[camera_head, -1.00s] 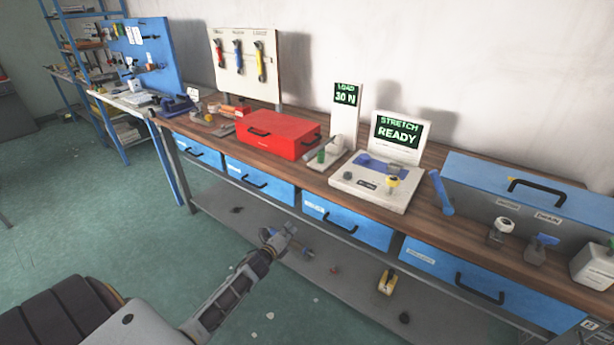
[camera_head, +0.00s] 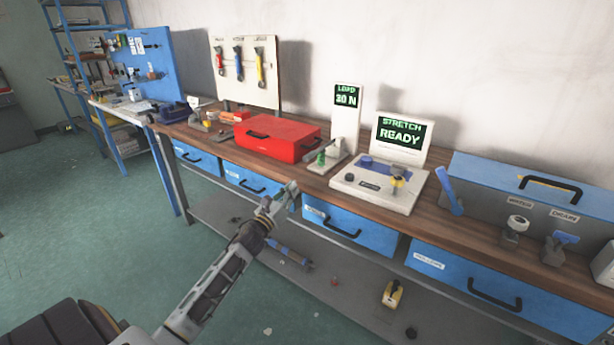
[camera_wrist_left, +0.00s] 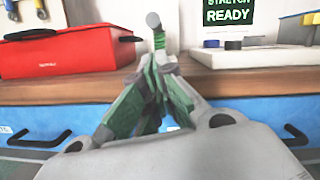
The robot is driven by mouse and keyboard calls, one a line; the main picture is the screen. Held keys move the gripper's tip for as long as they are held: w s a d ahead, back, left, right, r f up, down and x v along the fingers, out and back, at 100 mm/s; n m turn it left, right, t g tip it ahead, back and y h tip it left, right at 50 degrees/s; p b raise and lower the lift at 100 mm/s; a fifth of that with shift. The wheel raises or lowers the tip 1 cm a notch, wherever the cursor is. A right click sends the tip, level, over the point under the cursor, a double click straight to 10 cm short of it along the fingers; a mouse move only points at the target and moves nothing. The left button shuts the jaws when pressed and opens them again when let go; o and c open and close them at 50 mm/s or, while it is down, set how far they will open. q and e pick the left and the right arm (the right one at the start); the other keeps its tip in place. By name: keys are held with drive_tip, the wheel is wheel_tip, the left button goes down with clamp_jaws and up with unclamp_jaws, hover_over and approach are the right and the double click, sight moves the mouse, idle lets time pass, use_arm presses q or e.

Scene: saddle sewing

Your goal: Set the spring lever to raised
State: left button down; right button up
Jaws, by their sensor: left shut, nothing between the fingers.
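The load stand, with a white upright panel reading LOAD 30 N (camera_head: 346,97), stands on the wooden bench. A green part (camera_head: 321,158) and a short grey lever arm (camera_head: 339,143) show at its foot; this looks like the spring lever. In the left wrist view a grey round knob (camera_wrist_left: 153,19) on a green stem rises just beyond the fingertips. My left gripper (camera_head: 292,187) is shut and empty, in front of the bench's front edge, apart from the stand. In the left wrist view its fingertips (camera_wrist_left: 157,64) cover the stem's lower end. My right gripper is out of view.
A red toolbox (camera_head: 263,137) sits left of the stand. The STRETCH READY device (camera_head: 374,191) sits right of it. A blue lever (camera_head: 449,190) and a grey-blue box (camera_head: 480,188) stand further right. Blue drawers (camera_head: 346,227) lie under the bench top (camera_head: 290,175).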

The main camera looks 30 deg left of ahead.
sight(307, 181)
use_arm(q)
drive_tip(key=shift+r, duration=0.2)
drive_tip(key=shift+w, duration=0.1)
drive_tip(key=shift+x, duration=4.05)
drive_tip(key=shift+w+r, duration=0.2)
drive_tip(key=shift+w, duration=0.55)
drive_tip(key=shift+r, duration=0.15)
